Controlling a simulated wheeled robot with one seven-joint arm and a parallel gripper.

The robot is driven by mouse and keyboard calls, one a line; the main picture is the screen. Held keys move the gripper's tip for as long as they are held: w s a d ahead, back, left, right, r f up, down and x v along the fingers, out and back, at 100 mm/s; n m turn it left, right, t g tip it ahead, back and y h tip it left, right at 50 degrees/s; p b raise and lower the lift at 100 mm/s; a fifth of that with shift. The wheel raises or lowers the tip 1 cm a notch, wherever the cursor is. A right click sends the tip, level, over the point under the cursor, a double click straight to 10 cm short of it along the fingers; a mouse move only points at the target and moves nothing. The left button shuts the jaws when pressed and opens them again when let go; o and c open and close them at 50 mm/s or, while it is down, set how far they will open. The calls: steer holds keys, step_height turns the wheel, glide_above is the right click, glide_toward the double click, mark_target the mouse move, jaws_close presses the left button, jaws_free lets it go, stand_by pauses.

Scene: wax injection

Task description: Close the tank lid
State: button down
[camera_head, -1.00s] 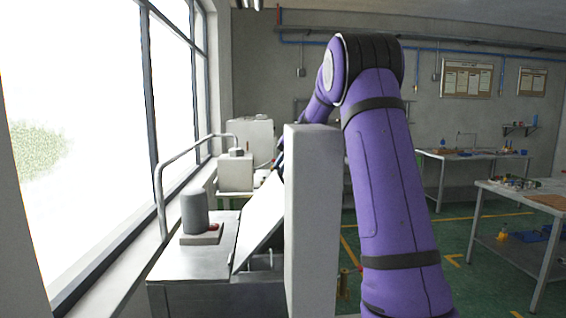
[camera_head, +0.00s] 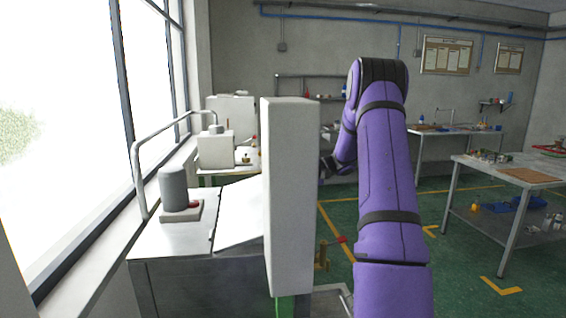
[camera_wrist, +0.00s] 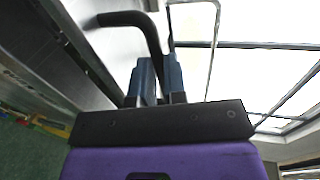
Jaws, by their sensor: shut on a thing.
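The metal tank (camera_head: 190,280) stands at the left below the window. Its lid (camera_head: 240,215) shows as a pale plate, tilted at a low angle over the right part of the tank top; its right side is hidden behind a tall pale block. In the wrist view, a dark curved handle (camera_wrist: 128,19) runs down to my gripper (camera_wrist: 157,72), whose two blue-grey fingers are shut on it.
The tall pale block (camera_head: 290,200) stands close in front, between the tank and my arm. A grey cylinder (camera_head: 174,188) and a bent pipe (camera_head: 138,180) stand on the tank's left. Work tables (camera_head: 505,175) are at the right. Green floor lies between.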

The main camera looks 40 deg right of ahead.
step_height(320, 180, down, 10)
steer(key=s+d, duration=0.1)
steer(key=d, duration=0.1)
steer(key=shift+s+r, duration=0.25)
steer(key=shift+s, duration=0.15)
steer(key=c, duration=1.3)
jaws_free()
steer(key=shift+f, duration=0.1)
steer(key=shift+o, duration=0.7)
steer(key=v, duration=1)
steer(key=shift+s+d, duration=0.15)
steer(key=shift+d, duration=0.15)
